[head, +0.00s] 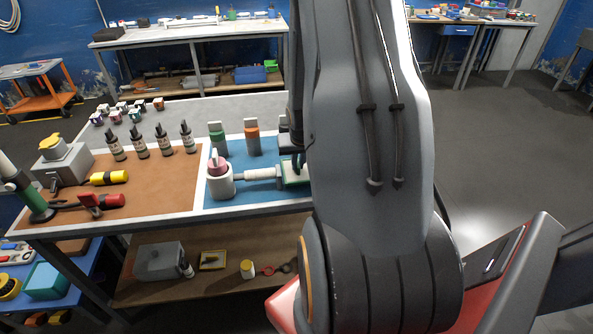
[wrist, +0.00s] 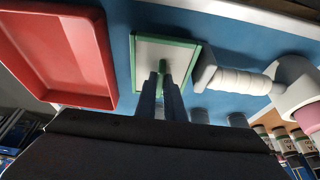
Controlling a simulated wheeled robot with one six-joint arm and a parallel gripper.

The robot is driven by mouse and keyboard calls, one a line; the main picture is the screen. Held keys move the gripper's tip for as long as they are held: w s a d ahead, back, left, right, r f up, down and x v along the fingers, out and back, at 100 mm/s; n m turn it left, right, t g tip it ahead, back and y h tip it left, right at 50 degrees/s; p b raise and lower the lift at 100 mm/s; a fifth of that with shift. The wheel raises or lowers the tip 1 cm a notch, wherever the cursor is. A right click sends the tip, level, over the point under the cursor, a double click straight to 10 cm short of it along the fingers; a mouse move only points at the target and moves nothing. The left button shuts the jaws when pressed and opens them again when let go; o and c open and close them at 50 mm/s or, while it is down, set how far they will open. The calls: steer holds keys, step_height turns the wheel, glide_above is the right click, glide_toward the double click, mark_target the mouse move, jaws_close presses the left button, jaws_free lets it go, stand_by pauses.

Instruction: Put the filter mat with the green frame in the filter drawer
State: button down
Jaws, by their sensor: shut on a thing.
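My gripper (wrist: 161,80) is shut on the green tab in the wrist view. I cannot make out the filter drawer for sure in either view.
A red tray (wrist: 60,55) lies left of the mat. Green (head: 217,138) and orange (head: 252,137) capped pieces stand behind on the blue area. Several dark bottles (head: 164,142) stand on the brown area.

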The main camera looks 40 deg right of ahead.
steer(key=shift+f, duration=1.2)
steer(key=shift+f, duration=0.1)
steer(key=c, duration=1.9)
jaws_free()
steer(key=shift+o, duration=0.2)
